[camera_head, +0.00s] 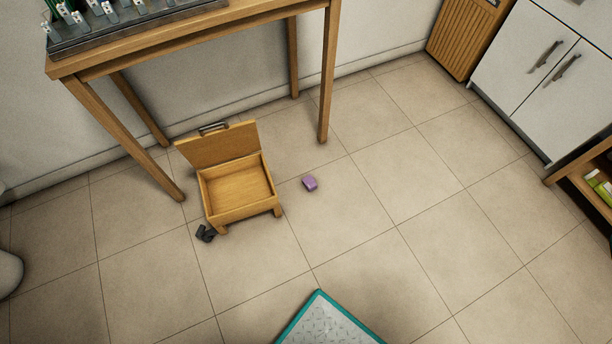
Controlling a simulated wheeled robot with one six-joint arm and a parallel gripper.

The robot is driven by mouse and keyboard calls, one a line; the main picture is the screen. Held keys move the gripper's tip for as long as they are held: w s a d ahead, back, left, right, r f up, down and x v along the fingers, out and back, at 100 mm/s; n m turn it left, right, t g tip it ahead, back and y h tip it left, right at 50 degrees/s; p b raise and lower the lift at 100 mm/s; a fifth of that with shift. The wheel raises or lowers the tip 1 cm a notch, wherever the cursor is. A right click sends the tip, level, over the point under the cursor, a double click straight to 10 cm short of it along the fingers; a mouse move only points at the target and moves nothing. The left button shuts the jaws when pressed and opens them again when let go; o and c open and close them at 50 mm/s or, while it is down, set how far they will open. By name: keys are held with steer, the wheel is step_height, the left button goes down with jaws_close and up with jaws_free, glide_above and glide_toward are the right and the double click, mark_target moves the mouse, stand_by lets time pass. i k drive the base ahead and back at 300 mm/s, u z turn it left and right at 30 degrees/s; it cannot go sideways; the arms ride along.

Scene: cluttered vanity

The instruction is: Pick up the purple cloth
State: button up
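A small purple item (310,183), which looks like the folded purple cloth, lies on the tiled floor to the right of an open wooden box. It is apart from the box and nothing covers it. My gripper is not in view.
The open, empty-looking wooden box (240,212) stands on short legs, with a small dark object (205,233) at its left. A wooden table (190,42) stands behind. White cabinets (540,70) are at right. A teal-edged panel (330,325) is at the bottom. Floor right of the cloth is clear.

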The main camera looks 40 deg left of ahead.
mark_target(309, 181)
steer(key=u, duration=0.4)
steer(key=i, duration=0.55)
steer(key=u, duration=1.15)
steer(key=i, duration=0.5)
steer(key=u, duration=0.55)
